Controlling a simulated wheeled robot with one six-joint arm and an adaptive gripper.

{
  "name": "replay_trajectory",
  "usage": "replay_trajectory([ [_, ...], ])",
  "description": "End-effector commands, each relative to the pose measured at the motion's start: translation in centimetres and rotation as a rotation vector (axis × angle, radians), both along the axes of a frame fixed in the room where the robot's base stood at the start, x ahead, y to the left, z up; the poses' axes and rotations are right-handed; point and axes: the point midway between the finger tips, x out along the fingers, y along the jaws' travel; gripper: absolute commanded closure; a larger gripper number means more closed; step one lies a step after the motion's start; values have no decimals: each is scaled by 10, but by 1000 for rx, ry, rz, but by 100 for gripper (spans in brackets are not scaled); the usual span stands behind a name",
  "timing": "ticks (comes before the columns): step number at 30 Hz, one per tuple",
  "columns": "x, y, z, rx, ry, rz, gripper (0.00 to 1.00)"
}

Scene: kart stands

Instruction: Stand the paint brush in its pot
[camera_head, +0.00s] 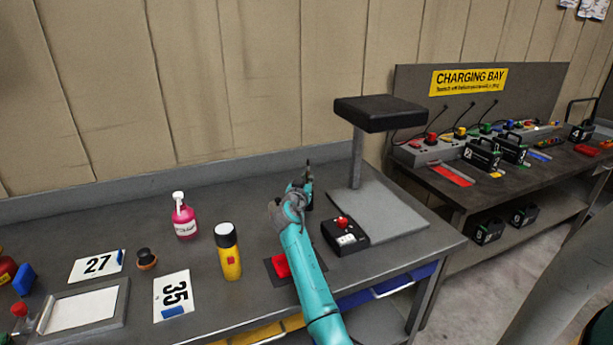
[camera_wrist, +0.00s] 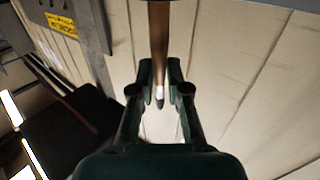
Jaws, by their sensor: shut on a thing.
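My gripper (camera_head: 307,175) is over the back of the bench, left of the grey stand. In the wrist view, my gripper's two dark fingers (camera_wrist: 161,68) are shut on the paint brush (camera_wrist: 159,35). Its brown shaft runs up to the top edge of that view; its near end has a white band and a dark tip between the fingers. In the head view the brush cannot be made out clearly against the gripper. I cannot pick out the brush's pot with certainty; a small dark-topped brown object (camera_head: 147,259) stands at the left of the bench.
A pink bottle (camera_head: 185,218) and a yellow can (camera_head: 228,254) stand left of my arm. A black box with a red button (camera_head: 345,235) and a black-topped stand (camera_head: 380,112) are at right. Number cards (camera_head: 97,266) lie at left. The bench's back strip is clear.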

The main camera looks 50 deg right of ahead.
Motion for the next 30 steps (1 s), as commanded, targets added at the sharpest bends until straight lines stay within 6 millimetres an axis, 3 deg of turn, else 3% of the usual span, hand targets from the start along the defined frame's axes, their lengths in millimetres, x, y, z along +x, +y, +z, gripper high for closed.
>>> replay_trajectory([
  [13,0,0,-4,0,-1,1,100],
  [14,0,0,-4,0,-1,1,80],
  [17,0,0,-4,0,-1,1,55],
  [30,-3,9,-5,0,0,2,55],
])
